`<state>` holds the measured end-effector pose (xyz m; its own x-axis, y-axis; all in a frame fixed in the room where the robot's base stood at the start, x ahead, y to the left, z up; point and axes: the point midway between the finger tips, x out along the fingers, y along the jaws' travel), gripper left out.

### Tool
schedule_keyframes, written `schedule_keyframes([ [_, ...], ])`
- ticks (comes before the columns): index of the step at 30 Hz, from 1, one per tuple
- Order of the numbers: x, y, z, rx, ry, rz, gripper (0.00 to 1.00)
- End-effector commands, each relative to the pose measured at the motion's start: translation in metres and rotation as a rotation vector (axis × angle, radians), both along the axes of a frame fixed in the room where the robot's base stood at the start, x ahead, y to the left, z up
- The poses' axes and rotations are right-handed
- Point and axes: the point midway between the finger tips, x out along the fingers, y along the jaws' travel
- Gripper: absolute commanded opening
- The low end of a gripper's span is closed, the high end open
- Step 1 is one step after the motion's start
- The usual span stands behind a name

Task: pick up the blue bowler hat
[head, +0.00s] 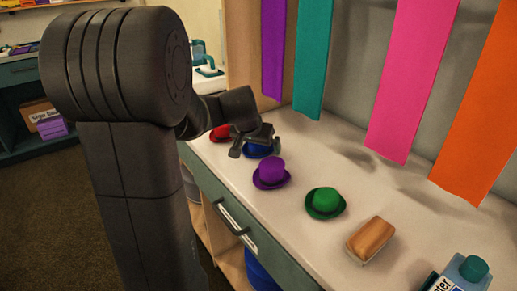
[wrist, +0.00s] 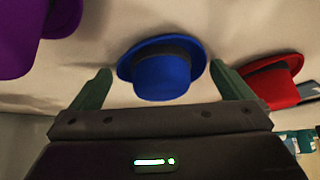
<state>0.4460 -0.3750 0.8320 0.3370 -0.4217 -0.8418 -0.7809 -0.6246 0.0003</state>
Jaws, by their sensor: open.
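The blue bowler hat (wrist: 162,75) with a dark band sits on the white counter, brim and crown visible in the wrist view. My gripper (wrist: 162,85) is open, one finger to each side of the hat, with the hat between or just beyond the fingertips; I cannot tell which. In the head view my gripper (head: 254,141) hangs over the blue hat (head: 262,151) and hides much of it. The gripper holds nothing.
A red hat (head: 221,133) stands close beside the blue one; it also shows in the wrist view (wrist: 272,82). Coloured strips hang behind.

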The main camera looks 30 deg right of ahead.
Motion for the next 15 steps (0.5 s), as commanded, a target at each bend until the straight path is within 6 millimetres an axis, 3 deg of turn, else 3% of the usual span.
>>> schedule_keyframes([
  [3, 0.0, 0.0002, 0.0008, -0.001, -0.001, 0.0, 0.96],
  [9, -0.0001, 0.0002, 0.0009, 0.0, 0.0, 0.0, 0.6],
  [15, -0.0001, 0.0003, 0.001, -0.001, -0.001, 0.0, 0.6],
])
